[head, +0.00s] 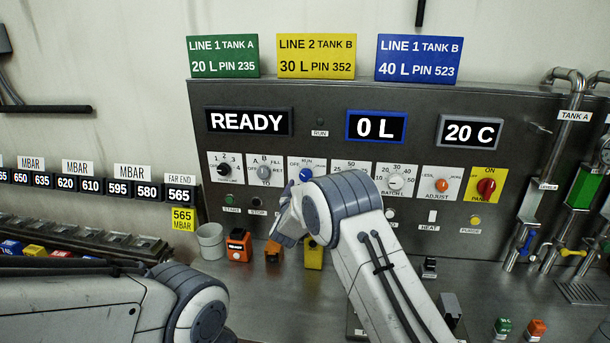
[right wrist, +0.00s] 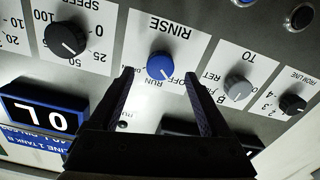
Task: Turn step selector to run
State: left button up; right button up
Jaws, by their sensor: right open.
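The step selector is a blue knob (head: 306,175) on a white plate marked OFF, RUN and RINSE. It shows upside down in the right wrist view (right wrist: 160,66), with its pale mark slanting toward the OFF side. My right gripper (right wrist: 157,72) is open, one finger on each side of the blue knob, with a gap on both sides. I cannot tell how far the fingertips are from the panel. In the head view my right gripper (head: 288,205) is just below and left of the knob, partly hidden by my wrist. My left gripper is not in view.
Beside the selector are a grey knob (right wrist: 238,88) and a SPEED knob (right wrist: 66,38). The display (head: 248,121) reads READY; another (head: 376,127) reads 0 L. A grey cup (head: 210,241) and orange blocks (head: 238,246) stand on the bench below.

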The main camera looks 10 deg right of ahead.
aim_at(305, 177)
jog(key=shift+p+x, duration=0.5)
jog(key=shift+x, duration=1.25)
jog(key=shift+c, duration=0.3)
grip_shut()
jog(key=shift+m+b, duration=4.9)
jog(key=shift+b, duration=1.65)
